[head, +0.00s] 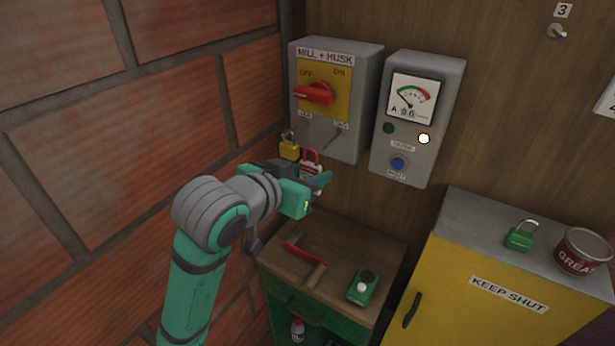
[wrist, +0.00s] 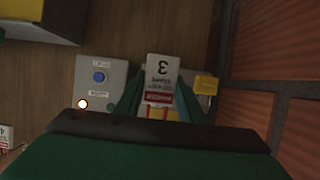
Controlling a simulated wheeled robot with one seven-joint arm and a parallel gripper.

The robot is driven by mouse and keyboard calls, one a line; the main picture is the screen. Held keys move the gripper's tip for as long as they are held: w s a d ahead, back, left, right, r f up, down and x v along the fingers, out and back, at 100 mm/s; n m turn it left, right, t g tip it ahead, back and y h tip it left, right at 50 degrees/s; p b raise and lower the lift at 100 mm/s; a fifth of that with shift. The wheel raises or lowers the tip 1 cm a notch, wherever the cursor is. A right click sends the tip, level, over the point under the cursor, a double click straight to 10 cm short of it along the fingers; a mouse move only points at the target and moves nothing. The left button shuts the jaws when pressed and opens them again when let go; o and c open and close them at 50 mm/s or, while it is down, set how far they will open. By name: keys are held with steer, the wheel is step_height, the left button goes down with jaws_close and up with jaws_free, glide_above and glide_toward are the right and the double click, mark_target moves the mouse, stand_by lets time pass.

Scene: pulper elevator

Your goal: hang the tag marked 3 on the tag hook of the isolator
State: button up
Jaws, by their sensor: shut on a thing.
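The white tag marked 3 (wrist: 161,70), with a red band and a red loop at its top, is held between the fingers of my gripper (wrist: 160,88). The tag also shows in the head view (head: 311,170), partly hidden by my gripper (head: 304,176). The isolator (head: 363,75) is a grey box labelled MILL + HUSK with a red handle (head: 314,93). Its tag hook (head: 335,130) sticks out at the lower right, and looks empty. The tag's loop is below and left of that hook; contact cannot be told. A yellow padlock (head: 289,149) hangs at the lock hook.
A meter box (head: 409,120) stands right of the isolator. Below are a wooden-topped cabinet (head: 345,244) with a red-bladed tool and a green device (head: 363,287), and a yellow cabinet (head: 490,265) bearing a green padlock (head: 521,238) and grease tin (head: 582,252). A brick wall (head: 70,150) is left.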

steer(key=r+x, duration=0.1)
steer(key=x, duration=0.5)
stand_by(0.7)
steer(key=shift+w+d+f, duration=0.15)
steer(key=shift+w, duration=0.1)
stand_by(0.5)
steer(key=o, duration=1.2)
